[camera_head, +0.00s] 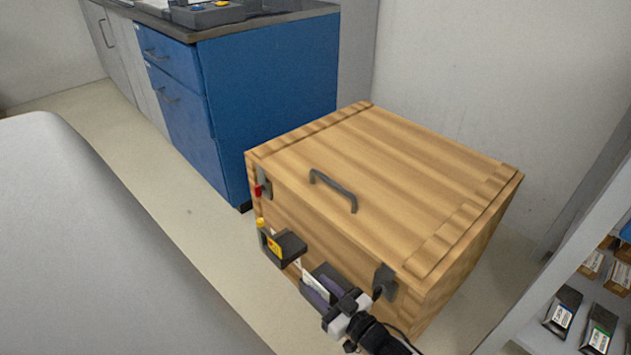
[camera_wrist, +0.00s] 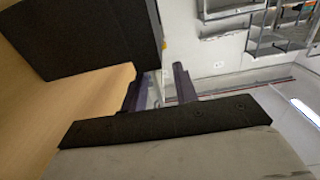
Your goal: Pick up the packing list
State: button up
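A wooden crate (camera_head: 390,190) with a closed lid stands on the floor. My gripper (camera_head: 314,284) is at its front face, below the lid edge. Its two purple fingers stand apart, and they also show in the wrist view (camera_wrist: 160,88). A thin white sheet (camera_head: 316,282), probably the packing list, shows between the fingers. Its pale edge shows between them in the wrist view (camera_wrist: 153,93). I cannot tell whether either finger touches it. Much of the sheet is hidden by the gripper.
A black holder (camera_head: 290,246) with a yellow item sits on the crate's front, left of my gripper; a dark block (camera_wrist: 85,38) is close in the wrist view. A blue cabinet (camera_head: 265,100) stands behind left. Shelves with boxes (camera_head: 563,312) are at right.

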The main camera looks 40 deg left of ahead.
jog(key=shift+a, duration=1.2)
jog(key=shift+w, duration=0.1)
grip_shut()
jog(key=shift+r, duration=0.1)
